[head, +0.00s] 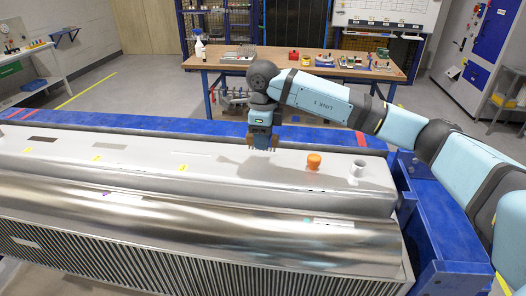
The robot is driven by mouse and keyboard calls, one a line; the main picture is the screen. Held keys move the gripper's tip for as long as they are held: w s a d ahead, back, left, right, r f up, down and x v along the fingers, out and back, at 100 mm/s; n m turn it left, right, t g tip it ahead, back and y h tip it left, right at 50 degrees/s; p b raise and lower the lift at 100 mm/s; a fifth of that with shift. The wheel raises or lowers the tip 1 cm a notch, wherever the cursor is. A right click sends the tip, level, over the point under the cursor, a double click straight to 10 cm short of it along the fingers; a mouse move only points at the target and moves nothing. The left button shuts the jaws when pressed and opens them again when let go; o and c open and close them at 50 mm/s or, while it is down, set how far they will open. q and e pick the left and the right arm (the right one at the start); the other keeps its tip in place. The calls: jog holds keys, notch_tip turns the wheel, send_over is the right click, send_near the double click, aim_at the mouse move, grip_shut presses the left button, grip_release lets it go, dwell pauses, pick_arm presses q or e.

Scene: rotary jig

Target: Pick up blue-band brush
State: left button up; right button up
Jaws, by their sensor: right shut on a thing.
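My right gripper (262,143) points down just above the pale top of the large metal unit, near the middle of the view. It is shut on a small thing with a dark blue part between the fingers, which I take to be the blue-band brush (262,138). Most of the brush is hidden by the gripper, and I cannot tell if it touches the surface below. My left gripper is not in view.
The metal unit's top (220,172) carries an orange cap (314,161) and a short pale cylinder (358,169) to the right of the gripper. A blue frame (435,215) surrounds it. A wooden workbench (225,62) with tools and a spray bottle (199,48) stands behind.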

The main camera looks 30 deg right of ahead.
notch_tip(320, 180, up, 16)
jog(key=b, duration=0.1)
jog(key=shift+f+b, duration=0.2)
jog(key=shift+b, duration=0.15)
jog(key=shift+o, duration=0.5)
